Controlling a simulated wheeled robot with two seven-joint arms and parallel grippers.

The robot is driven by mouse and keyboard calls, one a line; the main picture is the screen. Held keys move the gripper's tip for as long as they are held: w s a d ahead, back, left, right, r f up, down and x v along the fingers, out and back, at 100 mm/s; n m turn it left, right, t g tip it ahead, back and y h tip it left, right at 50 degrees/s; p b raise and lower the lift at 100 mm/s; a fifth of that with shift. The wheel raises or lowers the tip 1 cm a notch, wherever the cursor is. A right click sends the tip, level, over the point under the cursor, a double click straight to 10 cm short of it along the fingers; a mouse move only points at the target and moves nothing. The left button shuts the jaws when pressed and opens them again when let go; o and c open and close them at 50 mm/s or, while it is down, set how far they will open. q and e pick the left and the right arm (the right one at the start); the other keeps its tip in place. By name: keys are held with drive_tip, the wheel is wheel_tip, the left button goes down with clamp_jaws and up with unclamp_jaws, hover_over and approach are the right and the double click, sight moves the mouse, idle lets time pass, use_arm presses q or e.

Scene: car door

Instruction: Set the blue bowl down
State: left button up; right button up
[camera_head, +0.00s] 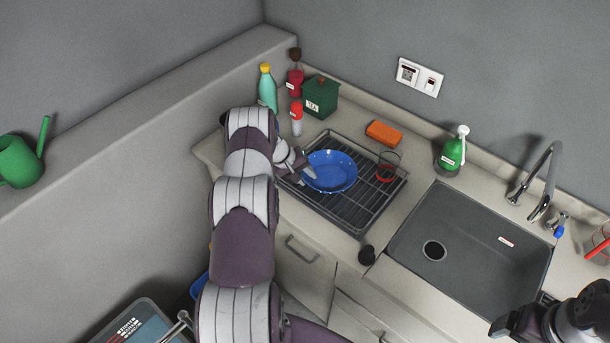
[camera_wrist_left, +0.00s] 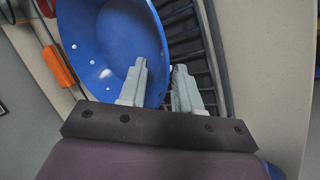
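The blue bowl (camera_head: 330,171) is on the black wire dish rack (camera_head: 368,210), upright, on the counter left of the sink. My left gripper (camera_head: 304,166) is at the bowl's left rim. In the left wrist view the bowl (camera_wrist_left: 105,45) shows large, with one finger over its inside and the other outside its rim. A gap shows between the fingers (camera_wrist_left: 160,75), with the rim between them, so the gripper looks open around the rim. My right gripper (camera_head: 512,322) is at the bottom right, apart from everything; its fingers are not clear.
A glass with red (camera_head: 387,167) stands on the rack right of the bowl. An orange sponge (camera_head: 384,132) lies behind it. A green box (camera_head: 320,97), a teal bottle (camera_head: 267,90) and a red-capped shaker (camera_head: 296,117) stand behind. The sink (camera_head: 470,245) with its faucet is to the right.

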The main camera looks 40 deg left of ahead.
use_arm(q)
drive_tip(key=shift+a+r, duration=0.1)
drive_tip(key=shift+r, duration=0.25)
drive_tip(key=b+v, duration=0.2)
drive_tip(key=v, duration=1)
wheel_tip(320, 180, up, 11)
drive_tip(key=m+t+y, duration=0.3)
drive_tip(key=m+t, duration=0.1)
hover_over(326, 185)
drive_tip(key=s+d+m+g, duration=0.2)
drive_tip(key=s+d, duration=0.4)
drive_tip(key=s, duration=0.3)
drive_tip(key=s+d+m+g+y, duration=0.1)
drive_tip(key=s+d+m+g, duration=0.15)
drive_tip(key=s+d, duration=0.5)
drive_tip(key=s+d+m+g, duration=0.25)
drive_tip(key=s+d, duration=0.25)
drive_tip(key=s, duration=0.6)
drive_tip(key=shift+n, duration=0.4)
drive_tip(key=f+b, duration=0.5)
drive_tip(key=shift+w+a+f, duration=0.1)
drive_tip(key=shift+w+f, duration=0.1)
